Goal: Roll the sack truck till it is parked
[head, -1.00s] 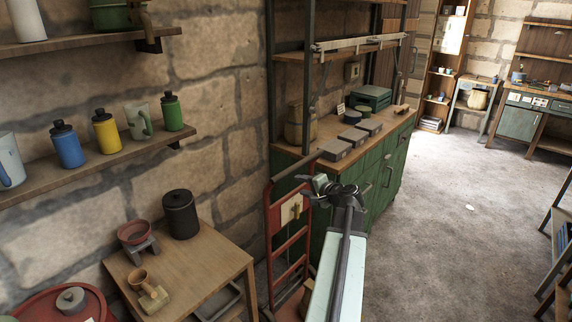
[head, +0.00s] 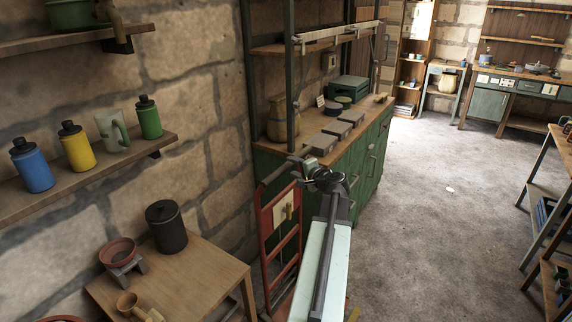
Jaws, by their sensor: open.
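The red sack truck (head: 268,232) stands upright between the wooden table and the green cabinet, in the lower middle of the head view. Its dark handle bar (head: 277,170) slants up at the top, and a pale plate hangs on its frame. My gripper (head: 312,166) is open at the end of my arm, by the upper end of the handle. I cannot tell whether the fingers touch the bar. My arm hides part of the truck's right side, and its foot is cut off below the picture.
A green cabinet (head: 368,165) with grey blocks on top stands just behind the truck. A wooden table (head: 190,275) with a black canister (head: 166,226) is at the left. The concrete floor (head: 440,215) at the right is open, up to a shelf rack (head: 550,195).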

